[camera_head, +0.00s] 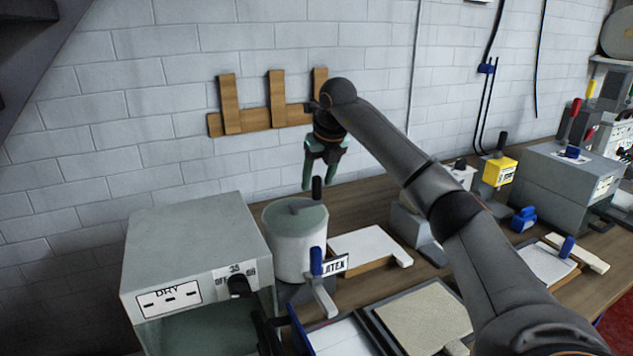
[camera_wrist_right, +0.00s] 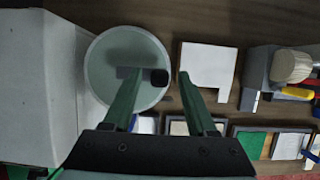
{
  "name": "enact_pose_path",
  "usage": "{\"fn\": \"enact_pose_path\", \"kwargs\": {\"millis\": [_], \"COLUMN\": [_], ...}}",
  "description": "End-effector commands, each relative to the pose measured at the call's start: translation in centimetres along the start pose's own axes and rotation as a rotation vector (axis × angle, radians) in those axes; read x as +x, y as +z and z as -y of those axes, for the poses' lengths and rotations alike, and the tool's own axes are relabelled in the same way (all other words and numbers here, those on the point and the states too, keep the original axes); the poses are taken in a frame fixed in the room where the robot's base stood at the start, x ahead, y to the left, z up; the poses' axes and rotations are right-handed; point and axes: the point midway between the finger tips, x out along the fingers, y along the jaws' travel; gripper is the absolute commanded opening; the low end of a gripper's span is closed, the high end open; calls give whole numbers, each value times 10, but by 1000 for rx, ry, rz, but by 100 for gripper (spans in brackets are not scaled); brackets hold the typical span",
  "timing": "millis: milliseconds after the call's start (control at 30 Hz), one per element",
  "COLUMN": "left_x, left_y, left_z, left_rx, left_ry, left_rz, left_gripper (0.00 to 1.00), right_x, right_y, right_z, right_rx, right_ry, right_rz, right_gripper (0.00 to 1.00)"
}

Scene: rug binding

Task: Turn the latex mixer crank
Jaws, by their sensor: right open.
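The latex mixer (camera_head: 295,245) is a pale grey drum with a greenish lid, standing beside the grey dry box. Its black upright crank knob (camera_head: 316,188) rises from the lid. In the right wrist view the round lid (camera_wrist_right: 105,75) is seen from above, with the grey crank arm (camera_wrist_right: 123,73) and the dark knob (camera_wrist_right: 160,77) near the right side. My right gripper (camera_head: 321,186) is open, with green fingers pointing down above the lid. In the right wrist view the knob appears between the fingertips (camera_wrist_right: 159,75); contact cannot be told. My left gripper does not show.
The grey dry box (camera_head: 195,245) stands close left of the mixer. A blue-handled lever (camera_head: 317,262) and a latex label (camera_head: 335,265) are at its front. A white board (camera_head: 368,246) lies right of it. A wooden rack (camera_head: 265,121) is on the wall behind.

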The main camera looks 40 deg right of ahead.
Motion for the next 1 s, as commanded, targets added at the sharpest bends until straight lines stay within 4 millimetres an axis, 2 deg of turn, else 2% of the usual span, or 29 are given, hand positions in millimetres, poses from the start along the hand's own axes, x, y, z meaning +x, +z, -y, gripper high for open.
{"fn": "enact_pose_path", "kwargs": {"millis": [200, 467, 1000], "left_x": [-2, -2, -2], "left_y": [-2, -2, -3], "left_z": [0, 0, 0], "left_rx": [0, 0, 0], "left_ry": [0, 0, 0], "left_rz": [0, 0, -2], "left_gripper": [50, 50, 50], "right_x": [15, 16, 15], "right_y": [0, 0, 0], "right_z": [0, 0, 0], "right_rx": [1, 1, 1], "right_ry": [1, 1, 0], "right_rz": [0, 0, 0], "right_gripper": [57, 57, 0]}}
